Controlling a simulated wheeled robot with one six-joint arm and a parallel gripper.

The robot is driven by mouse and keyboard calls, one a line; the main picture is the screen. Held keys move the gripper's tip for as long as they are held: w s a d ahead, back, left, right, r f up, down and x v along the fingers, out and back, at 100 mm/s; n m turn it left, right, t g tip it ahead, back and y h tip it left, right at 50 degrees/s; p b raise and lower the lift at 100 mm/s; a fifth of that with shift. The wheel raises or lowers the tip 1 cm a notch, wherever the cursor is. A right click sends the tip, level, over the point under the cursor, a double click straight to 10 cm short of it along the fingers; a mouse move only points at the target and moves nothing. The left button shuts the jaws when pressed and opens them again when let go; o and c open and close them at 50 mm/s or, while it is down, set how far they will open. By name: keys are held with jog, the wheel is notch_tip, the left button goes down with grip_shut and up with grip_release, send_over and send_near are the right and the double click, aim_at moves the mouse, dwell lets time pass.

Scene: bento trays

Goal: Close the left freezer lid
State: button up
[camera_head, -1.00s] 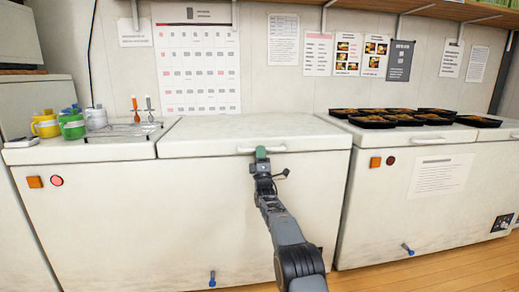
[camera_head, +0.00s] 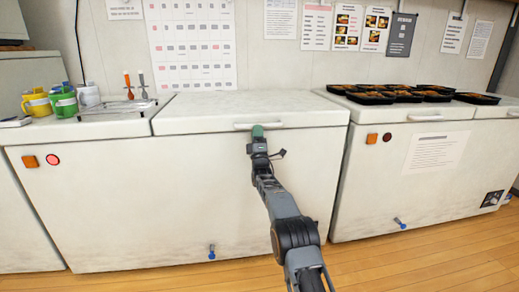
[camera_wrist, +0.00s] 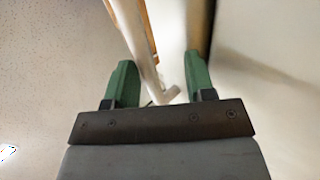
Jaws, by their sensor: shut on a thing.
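The left freezer (camera_head: 150,200) is a long white chest. Its lid (camera_head: 240,103) lies flat on the body, with no gap that I can make out. The pale lid handle (camera_head: 274,125) is on the lid's front edge. My gripper (camera_head: 257,131) reaches up to this handle in the head view, its green fingertips covering part of it. In the wrist view, the green fingers of my gripper (camera_wrist: 161,75) stand on either side of the white handle (camera_wrist: 170,95) and are shut on it. The exact contact is blurred.
Yellow and green cups (camera_head: 63,101) and a wire rack (camera_head: 117,108) stand on the freezer's fixed left top. A right freezer (camera_head: 385,190) stands beside it, with several black food trays (camera_head: 368,98) on top. The wooden floor (camera_head: 400,262) in front is clear.

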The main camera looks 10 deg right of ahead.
jog(key=p+v, duration=0.1)
jog(key=v, duration=1.2)
jog(key=shift+s+f+p, duration=0.15)
jog(key=shift+s+p, duration=0.05)
jog(key=shift+p, duration=0.1)
jog(key=shift+d, duration=0.1)
jog(key=s+r+m+g+p, duration=0.2)
jog(key=r+g+p, duration=0.1)
jog(key=r+p, duration=0.4)
jog(key=s+r+m+g+y+p, duration=0.1)
jog(key=s+r+m+g+p, duration=0.15)
jog(key=r+g+p, duration=0.4)
jog(key=s+r+m+g+p, duration=0.1)
jog(key=s+r+m+p, duration=0.3)
jog(key=r, duration=0.6)
jog(key=s+r+m+g+p, duration=0.2)
jog(key=s+p, duration=0.4)
jog(key=s, duration=0.5)
jog(key=s+r+m+g+p, duration=0.3)
jog(key=s+g+p, duration=0.3)
jog(key=s, duration=0.5)
jog(key=s+r+m+g+p, duration=0.2)
jog(key=s+m+g+p, duration=0.2)
jog(key=s+p, duration=0.3)
jog(key=s+g, duration=0.1)
jog(key=s, duration=0.3)
jog(key=shift+r, duration=0.25)
jog(key=shift+g, duration=0.25)
